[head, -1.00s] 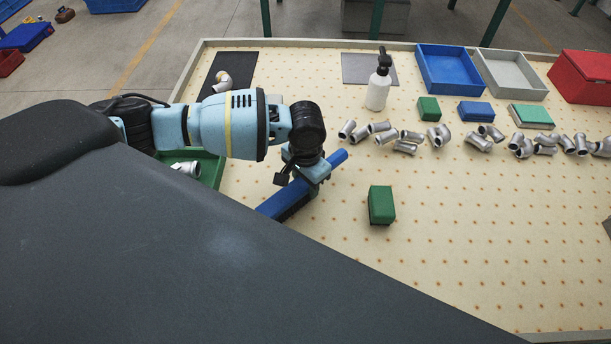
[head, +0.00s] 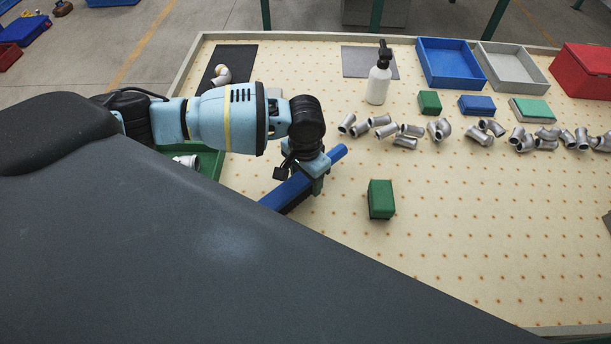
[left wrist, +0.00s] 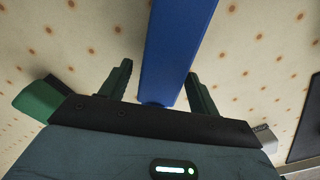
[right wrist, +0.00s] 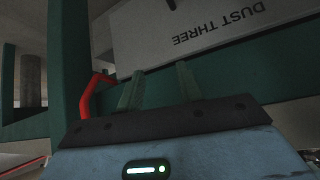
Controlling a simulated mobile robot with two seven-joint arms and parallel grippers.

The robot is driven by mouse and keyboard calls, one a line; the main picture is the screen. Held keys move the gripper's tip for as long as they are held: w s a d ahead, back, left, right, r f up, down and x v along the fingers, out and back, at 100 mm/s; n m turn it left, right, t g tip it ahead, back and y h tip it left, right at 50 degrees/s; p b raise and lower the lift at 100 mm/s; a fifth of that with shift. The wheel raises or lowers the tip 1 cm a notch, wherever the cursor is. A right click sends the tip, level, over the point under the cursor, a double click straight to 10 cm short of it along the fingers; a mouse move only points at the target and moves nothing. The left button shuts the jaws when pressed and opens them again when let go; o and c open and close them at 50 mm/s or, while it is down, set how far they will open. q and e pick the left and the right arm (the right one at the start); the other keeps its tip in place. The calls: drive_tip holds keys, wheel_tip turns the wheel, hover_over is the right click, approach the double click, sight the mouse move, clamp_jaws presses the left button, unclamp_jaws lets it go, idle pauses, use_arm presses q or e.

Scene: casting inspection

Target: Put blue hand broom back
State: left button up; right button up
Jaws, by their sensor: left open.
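The blue hand broom (head: 290,188) lies slanted on the dotted table, its near end hidden behind my dark body part in the head view. My left gripper (head: 317,186) is over the broom's far part. In the left wrist view, the blue bar of the broom (left wrist: 178,45) runs between the two spread fingers of that gripper (left wrist: 160,85), with a gap visible on the right. My right gripper (right wrist: 160,85) shows only in its wrist view, fingers apart with nothing between them, in front of a grey panel (right wrist: 200,35) marked "DUST THREE".
A green block (head: 381,199) stands right of the broom. A spray bottle (head: 378,86), small blocks, trays and a row of metal pipe fittings (head: 405,142) sit farther back. A green tray (head: 209,160) is behind my left arm. The front right of the table is clear.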

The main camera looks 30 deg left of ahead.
sight(303, 176)
use_arm(q)
drive_tip(key=r, duration=0.7)
drive_tip(key=shift+s+a+r, duration=0.15)
drive_tip(key=shift+s+r, duration=0.05)
drive_tip(key=shift+r, duration=0.15)
